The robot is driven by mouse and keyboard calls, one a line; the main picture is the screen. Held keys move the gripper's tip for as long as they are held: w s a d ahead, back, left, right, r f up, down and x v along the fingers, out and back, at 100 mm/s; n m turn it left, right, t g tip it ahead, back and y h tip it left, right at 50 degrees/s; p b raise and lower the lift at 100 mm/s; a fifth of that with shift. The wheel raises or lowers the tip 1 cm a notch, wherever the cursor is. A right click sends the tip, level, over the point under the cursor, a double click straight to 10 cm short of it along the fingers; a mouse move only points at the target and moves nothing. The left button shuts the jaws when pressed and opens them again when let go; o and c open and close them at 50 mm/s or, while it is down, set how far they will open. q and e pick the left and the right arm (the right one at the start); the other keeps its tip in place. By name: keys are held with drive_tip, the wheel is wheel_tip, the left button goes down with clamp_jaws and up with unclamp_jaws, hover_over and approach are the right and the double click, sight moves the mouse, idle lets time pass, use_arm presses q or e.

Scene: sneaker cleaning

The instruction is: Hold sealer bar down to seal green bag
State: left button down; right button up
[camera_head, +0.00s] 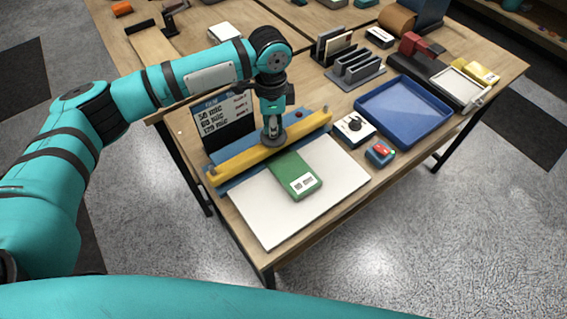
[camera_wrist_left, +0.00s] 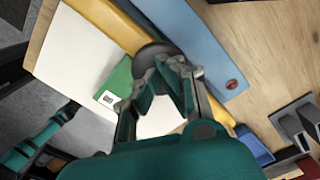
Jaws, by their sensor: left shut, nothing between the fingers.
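The green bag (camera_head: 293,172) with a white label lies on the white board (camera_head: 255,205), its far end meeting the sealer's yellow bar (camera_head: 245,162). The bar lies low along the blue sealer base (camera_head: 320,127); whether it presses on the bag cannot be told. My left gripper (camera_head: 273,132) points down at the dark round knob on the bar's middle, its fingers shut with nothing between them. In the left wrist view, the fingertips (camera_wrist_left: 168,72) are at this knob (camera_wrist_left: 155,50), and the bag (camera_wrist_left: 117,90) shows beside them. A teal arm, apparently my right, is small at lower left there.
A black sign (camera_head: 222,120) stands behind the sealer. To the right are a white dial box (camera_head: 352,128), a small blue-and-red device (camera_head: 380,153) and a blue tray (camera_head: 405,107). Grey racks (camera_head: 355,68) stand farther back. The board's near part is clear.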

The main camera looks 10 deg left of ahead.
use_arm(q)
drive_tip(key=shift+f, duration=1)
drive_tip(key=shift+s+f+p, duration=0.15)
drive_tip(key=shift+p, duration=0.2)
idle(0.7)
drive_tip(key=shift+f, duration=0.1)
idle(0.9)
wheel_tip(320, 180, up, 9)
drive_tip(key=p, duration=0.9)
drive_tip(key=shift+f, duration=0.2)
drive_tip(key=shift+f, duration=0.1)
